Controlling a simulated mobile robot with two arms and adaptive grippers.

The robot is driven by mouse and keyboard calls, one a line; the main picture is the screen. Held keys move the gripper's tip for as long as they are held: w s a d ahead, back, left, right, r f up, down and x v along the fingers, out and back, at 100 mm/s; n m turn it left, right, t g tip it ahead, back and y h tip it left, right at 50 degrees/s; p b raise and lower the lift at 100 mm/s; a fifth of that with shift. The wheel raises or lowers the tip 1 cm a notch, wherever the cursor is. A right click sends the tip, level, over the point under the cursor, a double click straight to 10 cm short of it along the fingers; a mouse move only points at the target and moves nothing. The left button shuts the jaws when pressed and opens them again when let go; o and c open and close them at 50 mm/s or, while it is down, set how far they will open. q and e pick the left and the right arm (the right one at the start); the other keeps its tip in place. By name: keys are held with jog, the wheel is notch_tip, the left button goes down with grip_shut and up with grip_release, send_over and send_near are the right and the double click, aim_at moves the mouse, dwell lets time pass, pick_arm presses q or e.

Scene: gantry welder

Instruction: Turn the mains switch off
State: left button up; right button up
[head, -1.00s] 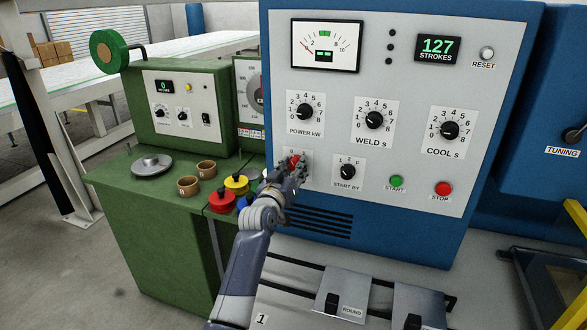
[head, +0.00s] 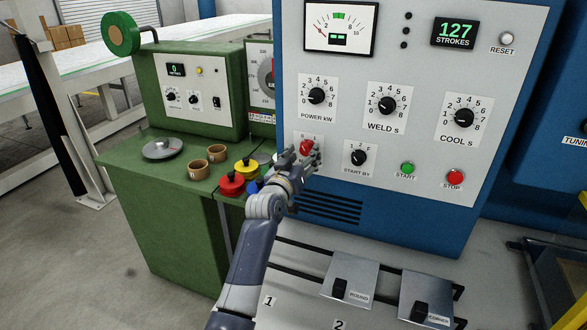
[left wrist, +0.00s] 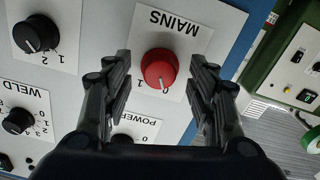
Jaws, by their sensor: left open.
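The mains switch is a red round knob (head: 306,147) at the lower left of the blue welder's pale front panel. In the left wrist view the red knob (left wrist: 158,68) is seen upside down under its MAINS label, with 0 and 1 marks beside it. A pale mark on the knob seems to face the 0. My left gripper (head: 301,157) is at the knob. In the left wrist view its open fingers (left wrist: 160,84) stand on either side of the knob, with a visible gap on each side. My right gripper is not in view.
The START BY knob (head: 359,157) is just right of the mains knob, with the POWER knob (head: 316,96) above. Green START (head: 408,167) and red STOP (head: 455,177) buttons lie farther right. A green bench (head: 130,157) with cups and coloured knobs stands left.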

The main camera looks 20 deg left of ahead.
pick_arm(q)
jog(key=s, duration=1)
jog(key=shift+s+a, duration=0.2)
jog(key=shift+s, duration=0.1)
